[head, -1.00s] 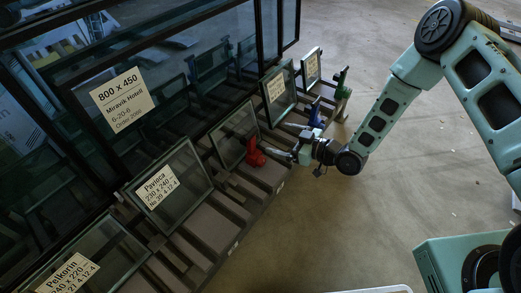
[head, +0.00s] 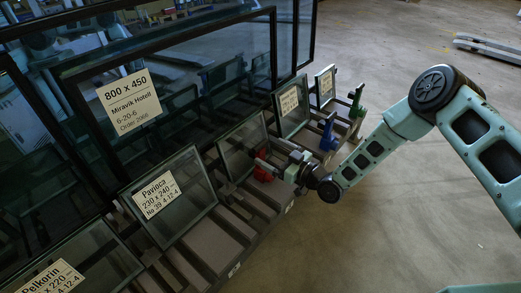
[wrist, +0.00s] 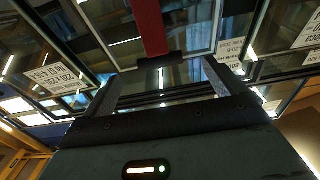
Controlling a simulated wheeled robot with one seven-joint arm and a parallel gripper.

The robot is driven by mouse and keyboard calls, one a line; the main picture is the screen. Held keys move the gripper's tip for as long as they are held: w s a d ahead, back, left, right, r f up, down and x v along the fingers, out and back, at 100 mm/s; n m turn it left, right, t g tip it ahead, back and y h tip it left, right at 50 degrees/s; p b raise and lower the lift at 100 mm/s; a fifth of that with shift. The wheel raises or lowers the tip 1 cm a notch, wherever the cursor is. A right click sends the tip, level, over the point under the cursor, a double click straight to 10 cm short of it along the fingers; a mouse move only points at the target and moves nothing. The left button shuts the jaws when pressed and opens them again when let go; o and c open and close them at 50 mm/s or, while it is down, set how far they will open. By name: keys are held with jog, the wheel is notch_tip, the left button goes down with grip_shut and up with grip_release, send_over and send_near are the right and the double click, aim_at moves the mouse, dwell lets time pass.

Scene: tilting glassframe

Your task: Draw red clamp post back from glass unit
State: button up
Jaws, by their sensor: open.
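The red clamp post (head: 262,175) stands in front of a small glass unit (head: 240,147) on the rack, partly hidden behind my gripper (head: 268,167). In the wrist view the red post (wrist: 151,28) runs down from the top edge to a dark block. My gripper (wrist: 160,78) is open there, with one grey finger on each side of the space below the post. The post is roughly in line with the gap between the fingers. I cannot tell whether either finger touches it.
A blue post (head: 328,133) and a green post (head: 357,101) stand farther along the rack.

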aim_at(263, 147)
jog(key=b+x, duration=0.1)
jog(key=x, duration=0.4)
jog(key=shift+w+a, duration=0.2)
jog(key=shift+a, duration=0.05)
jog(key=c, duration=1.3)
jog(key=shift+p+v, duration=2)
jog(key=shift+v, duration=3.5)
jog(key=shift+f, duration=0.15)
jog(key=o, duration=1.3)
jog(key=p+v, duration=0.4)
jog(key=v, duration=1.3)
jog(key=shift+s+d, duration=0.2)
